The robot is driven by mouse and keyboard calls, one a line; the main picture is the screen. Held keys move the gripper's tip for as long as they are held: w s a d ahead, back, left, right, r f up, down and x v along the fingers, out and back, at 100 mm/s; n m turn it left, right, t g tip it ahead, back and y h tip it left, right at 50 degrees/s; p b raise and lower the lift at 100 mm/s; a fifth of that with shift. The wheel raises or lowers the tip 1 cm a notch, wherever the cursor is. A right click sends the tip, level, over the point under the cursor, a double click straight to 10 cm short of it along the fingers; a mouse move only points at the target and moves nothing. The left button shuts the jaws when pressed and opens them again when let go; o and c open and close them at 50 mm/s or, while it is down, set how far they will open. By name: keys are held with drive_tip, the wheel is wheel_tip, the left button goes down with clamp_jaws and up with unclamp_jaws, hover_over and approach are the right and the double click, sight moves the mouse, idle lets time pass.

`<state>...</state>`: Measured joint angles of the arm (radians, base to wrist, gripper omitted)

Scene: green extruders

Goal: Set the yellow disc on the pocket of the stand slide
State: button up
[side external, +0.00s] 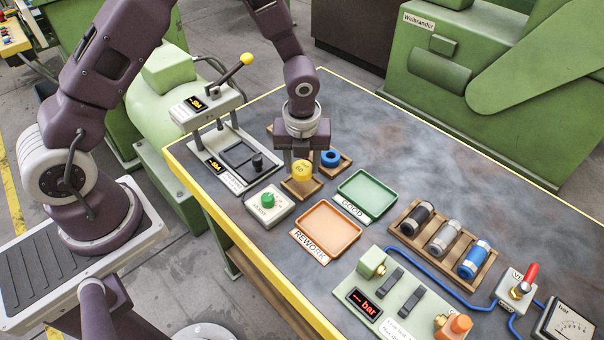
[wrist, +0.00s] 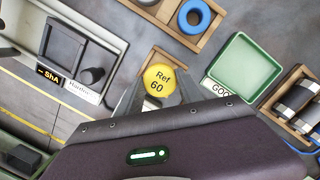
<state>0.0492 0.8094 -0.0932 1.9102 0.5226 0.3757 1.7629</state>
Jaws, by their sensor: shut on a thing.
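The yellow disc (side external: 303,172), marked "Ref 60" in the wrist view (wrist: 159,80), is between the two fingers of my gripper (side external: 303,164). My gripper, also in the wrist view (wrist: 160,92), is shut on it. The disc is at a small wooden holder (side external: 301,190); I cannot tell whether it still touches the wood. The stand slide (side external: 240,157) is a dark plate with a square recess and a black knob, left of my gripper under the lever stand. In the wrist view the slide (wrist: 68,50) is at the upper left, its recess looking empty.
A blue ring (side external: 330,158) sits in a wooden holder just right of my gripper. A green-button box (side external: 268,205), an orange tray (side external: 327,228) and a green tray (side external: 367,193) lie in front. The lever stand (side external: 207,107) rises behind the slide.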

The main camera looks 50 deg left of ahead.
sight(296, 164)
drive_tip(key=r, duration=0.5)
drive_tip(key=shift+a+r, duration=0.2)
drive_tip(key=shift+r, duration=0.2)
drive_tip(key=shift+a+r, duration=0.25)
drive_tip(key=shift+a, duration=0.45)
drive_tip(key=s+a+n, duration=0.2)
drive_tip(key=s+a, duration=0.1)
drive_tip(key=a, duration=0.5)
drive_tip(key=s+a+n, duration=0.2)
drive_tip(key=a, duration=0.6)
drive_tip(key=shift+g, duration=0.3)
drive_tip(key=shift+s+d+f, duration=0.1)
drive_tip(key=shift+f, duration=1.9)
drive_tip(key=shift+s+d+f, duration=0.1)
drive_tip(key=shift+f, duration=1.9)
drive_tip(key=shift+n, duration=0.3)
drive_tip(key=o, duration=1.5)
drive_tip(key=shift+c, duration=0.2)
